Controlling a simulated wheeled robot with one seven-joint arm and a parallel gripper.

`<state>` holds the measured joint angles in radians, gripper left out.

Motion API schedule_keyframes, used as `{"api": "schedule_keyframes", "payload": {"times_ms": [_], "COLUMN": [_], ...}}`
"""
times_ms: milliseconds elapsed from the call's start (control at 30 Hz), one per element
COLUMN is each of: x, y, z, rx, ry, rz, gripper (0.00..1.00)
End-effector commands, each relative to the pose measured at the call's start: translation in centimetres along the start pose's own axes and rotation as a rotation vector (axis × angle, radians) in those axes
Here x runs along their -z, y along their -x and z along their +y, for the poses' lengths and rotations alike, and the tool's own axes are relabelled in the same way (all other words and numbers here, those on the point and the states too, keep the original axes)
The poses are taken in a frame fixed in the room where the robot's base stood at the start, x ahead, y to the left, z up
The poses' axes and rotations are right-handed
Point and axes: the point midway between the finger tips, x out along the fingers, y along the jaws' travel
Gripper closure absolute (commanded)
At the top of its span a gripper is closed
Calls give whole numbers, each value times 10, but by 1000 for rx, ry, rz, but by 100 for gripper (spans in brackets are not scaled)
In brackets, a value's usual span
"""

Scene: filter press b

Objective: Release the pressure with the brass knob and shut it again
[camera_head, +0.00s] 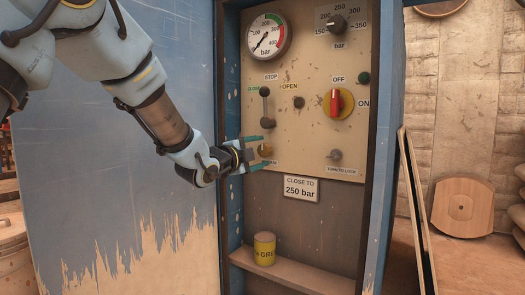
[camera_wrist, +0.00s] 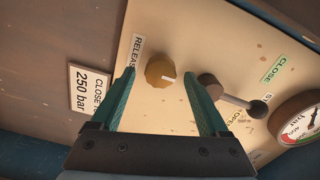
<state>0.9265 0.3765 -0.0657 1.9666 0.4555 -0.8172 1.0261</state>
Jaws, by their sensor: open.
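The brass knob (camera_wrist: 161,71) is a small faceted knob with a pale pointer mark, on the beige panel beside a label reading RELEASE. In the head view the knob (camera_head: 265,150) sits at the panel's lower left. My gripper (camera_wrist: 163,78) is open, its two teal fingers on either side of the knob in the wrist view; I cannot tell whether they touch it. In the head view my gripper (camera_head: 258,152) reaches the panel from the left. The pressure gauge (camera_head: 268,37) is at the panel's upper left, its needle toward the lower left, near the low end.
A lever (camera_head: 265,108) with a dark ball end stands just above the knob, and close to one finger in the wrist view (camera_wrist: 233,96). A red and yellow switch (camera_head: 338,103) and a small knob (camera_head: 335,155) are farther right. A yellow tin (camera_head: 265,248) stands on the shelf below.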

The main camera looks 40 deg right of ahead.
Motion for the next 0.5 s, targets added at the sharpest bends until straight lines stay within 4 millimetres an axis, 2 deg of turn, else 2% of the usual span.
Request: {"api": "schedule_keyframes", "payload": {"times_ms": [300, 500], "x": [0, 0], "y": [63, 84], "z": [-2, -1], "rx": [-2, 0], "ry": [0, -1], "rz": [-2, -1], "gripper": [22, 22]}}
